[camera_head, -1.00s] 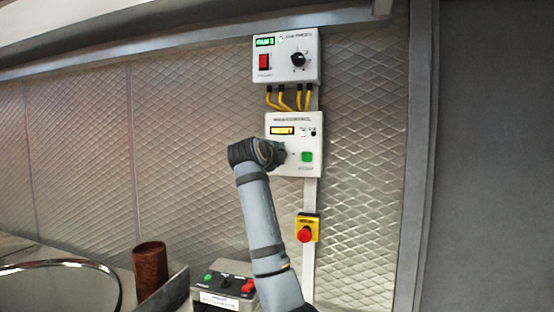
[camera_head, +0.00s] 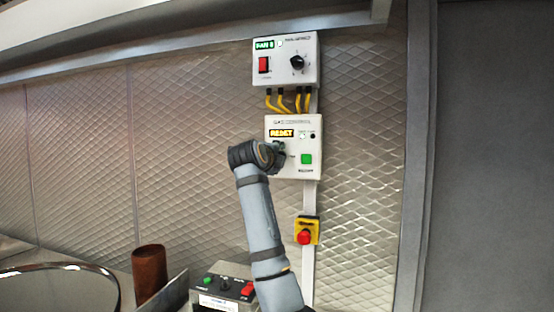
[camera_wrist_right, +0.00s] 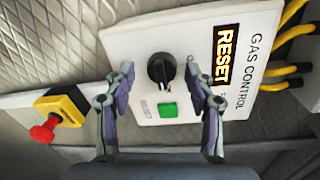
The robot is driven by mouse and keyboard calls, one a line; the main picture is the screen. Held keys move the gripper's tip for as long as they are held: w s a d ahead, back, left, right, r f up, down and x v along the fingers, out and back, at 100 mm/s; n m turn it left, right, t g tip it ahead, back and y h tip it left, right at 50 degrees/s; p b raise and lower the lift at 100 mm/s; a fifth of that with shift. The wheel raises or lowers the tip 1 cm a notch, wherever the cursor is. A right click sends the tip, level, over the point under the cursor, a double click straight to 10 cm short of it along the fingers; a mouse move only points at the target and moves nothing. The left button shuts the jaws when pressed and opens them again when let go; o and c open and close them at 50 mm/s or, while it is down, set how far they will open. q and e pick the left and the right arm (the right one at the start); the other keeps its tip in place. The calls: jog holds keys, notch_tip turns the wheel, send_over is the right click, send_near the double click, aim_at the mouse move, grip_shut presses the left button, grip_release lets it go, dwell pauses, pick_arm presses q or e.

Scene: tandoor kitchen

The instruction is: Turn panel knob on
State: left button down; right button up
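The white gas control panel (camera_head: 290,172) is on the mesh wall, with a lit yellow "RESET" display and a green button (camera_head: 306,159). In the right wrist view, its black round knob (camera_wrist_right: 161,70) with a pale pointer sits beside the green button (camera_wrist_right: 168,110). My right gripper (camera_wrist_right: 160,66) is open, with one finger on each side of the knob and a gap to both. Whether the fingertips reach the panel face is unclear. In the head view, my right gripper (camera_head: 277,153) is at the panel's left side and hides the knob. My left gripper is not in view.
Above is a fan panel (camera_head: 285,76) with a red switch and black knob, joined by yellow cables (camera_head: 287,99). Below is a red emergency button (camera_head: 304,237) on a yellow box. A switch box (camera_head: 222,288), brown cylinder (camera_head: 149,272) and round rim (camera_head: 62,264) stand lower left.

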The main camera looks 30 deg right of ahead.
jog(key=shift+a, duration=0.1)
jog(key=f+v, duration=0.1)
jog(key=v, duration=1)
jog(key=shift+s+a+r, duration=0.25)
jog(key=shift+a+r, duration=0.1)
jog(key=shift+r, duration=0.1)
